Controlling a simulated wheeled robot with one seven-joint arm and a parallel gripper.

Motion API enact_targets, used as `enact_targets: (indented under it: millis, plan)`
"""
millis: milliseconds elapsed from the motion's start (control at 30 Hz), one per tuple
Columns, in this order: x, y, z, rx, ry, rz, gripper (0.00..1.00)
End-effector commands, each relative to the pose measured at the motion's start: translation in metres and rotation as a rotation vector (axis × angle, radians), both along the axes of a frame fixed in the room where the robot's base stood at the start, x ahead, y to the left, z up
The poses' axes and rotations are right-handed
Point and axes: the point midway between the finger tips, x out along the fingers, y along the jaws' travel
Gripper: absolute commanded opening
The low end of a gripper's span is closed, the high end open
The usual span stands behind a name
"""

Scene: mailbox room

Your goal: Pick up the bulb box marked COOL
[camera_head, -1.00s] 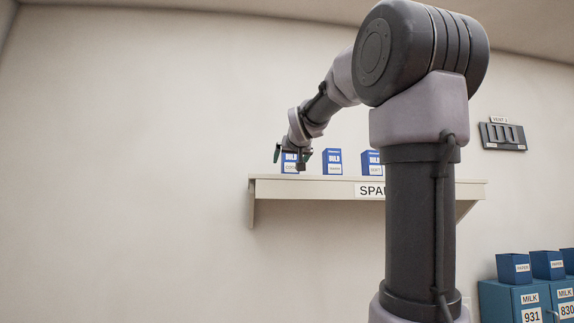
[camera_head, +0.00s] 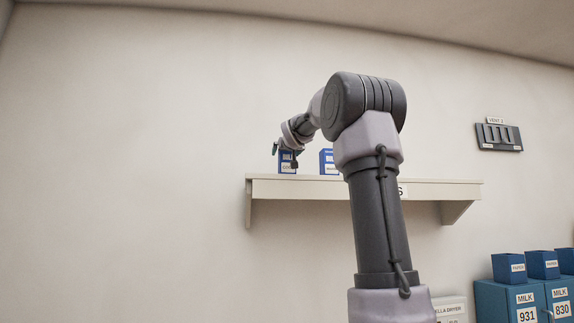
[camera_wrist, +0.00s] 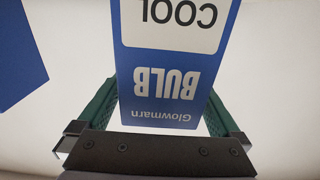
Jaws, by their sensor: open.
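The bulb box marked COOL (camera_wrist: 172,65) is blue with a white label and fills the middle of the wrist view, upside down there. In the head view the leftmost blue box (camera_head: 287,168) stands on the shelf under my gripper (camera_head: 285,155), its upper part partly covered. In the wrist view my gripper (camera_wrist: 165,100) is open, with one green finger at each side of the COOL box. A narrow gap shows at the left finger; contact at the right cannot be told.
A second blue bulb box (camera_head: 326,161) stands to the right on the cream shelf (camera_head: 310,188); my arm hides the shelf's middle. Part of another blue box (camera_wrist: 18,60) shows at the left in the wrist view. Blue lockers (camera_head: 500,297) stand lower right.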

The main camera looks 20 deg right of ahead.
Motion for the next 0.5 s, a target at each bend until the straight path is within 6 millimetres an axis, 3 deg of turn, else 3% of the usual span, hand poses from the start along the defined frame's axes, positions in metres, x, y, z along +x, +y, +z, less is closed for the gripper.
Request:
enact_targets:
  millis: [267,367,500]
  plan:
    - [0.0052,-0.0015,0.0001,0.0,0.0,0.0,1.0]
    - [0.0052,-0.0015,0.0,0.0,0.0,0.0,0.69]
    - [0.0051,-0.0015,0.0,0.0,0.0,0.0,0.16]
